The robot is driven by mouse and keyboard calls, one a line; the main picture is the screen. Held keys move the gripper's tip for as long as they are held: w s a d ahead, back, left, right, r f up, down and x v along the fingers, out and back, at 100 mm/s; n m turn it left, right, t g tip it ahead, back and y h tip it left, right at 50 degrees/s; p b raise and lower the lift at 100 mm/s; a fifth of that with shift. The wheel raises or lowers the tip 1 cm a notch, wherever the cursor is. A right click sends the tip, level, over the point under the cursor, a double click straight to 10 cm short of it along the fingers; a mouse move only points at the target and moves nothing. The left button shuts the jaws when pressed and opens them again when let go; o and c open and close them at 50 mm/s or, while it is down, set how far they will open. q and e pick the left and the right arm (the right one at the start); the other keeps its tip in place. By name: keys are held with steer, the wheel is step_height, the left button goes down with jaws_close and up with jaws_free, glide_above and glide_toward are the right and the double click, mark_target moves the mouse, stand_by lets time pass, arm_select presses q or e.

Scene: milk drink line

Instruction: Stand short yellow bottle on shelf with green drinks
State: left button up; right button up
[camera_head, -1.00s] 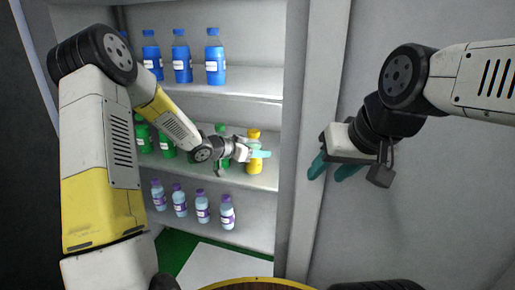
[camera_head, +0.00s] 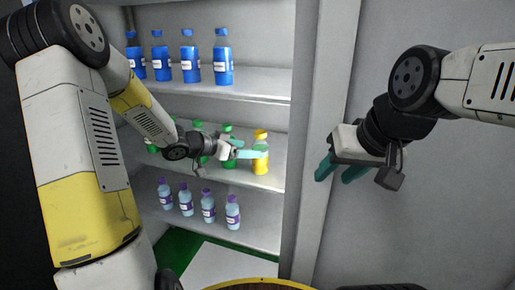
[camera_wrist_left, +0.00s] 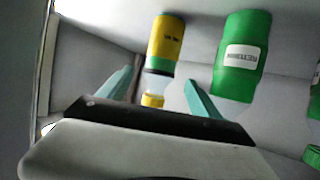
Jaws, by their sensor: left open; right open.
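The short yellow bottle (camera_head: 261,166) stands upright at the right end of the middle shelf, next to the green drinks (camera_head: 229,132). My left gripper (camera_head: 250,154) is open, its teal fingers just left of and in front of the bottle, overlapping it in the head view. In the left wrist view the yellow bottle (camera_wrist_left: 166,45) appears inverted, its yellow cap between the two open fingertips (camera_wrist_left: 158,88); I cannot tell whether they touch it. A green bottle (camera_wrist_left: 242,75) stands beside it there. My right gripper (camera_head: 338,168) is open and empty, outside the shelf's right side.
The shelf unit's middle board (camera_head: 274,181) has little room right of the yellow bottle. Blue bottles (camera_head: 222,60) stand on the shelf above and pale bottles with purple caps (camera_head: 232,214) below. The side panel (camera_head: 322,110) separates the shelves from my right arm.

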arm_select(q)
steer(key=s+a+r+n+t+y, duration=0.2)
steer(key=s+a+r+n+y, duration=0.45)
steer(key=a+r+y, duration=0.45)
steer(key=s+d+n+g+h, duration=0.2)
steer(key=s+d+n+g, duration=0.1)
steer(key=s, duration=2.1)
steer(key=shift+r+g+h, duration=0.2)
steer(key=shift+g+h, duration=0.2)
steer(key=shift+g, duration=0.4)
steer(key=shift+s, duration=0.1)
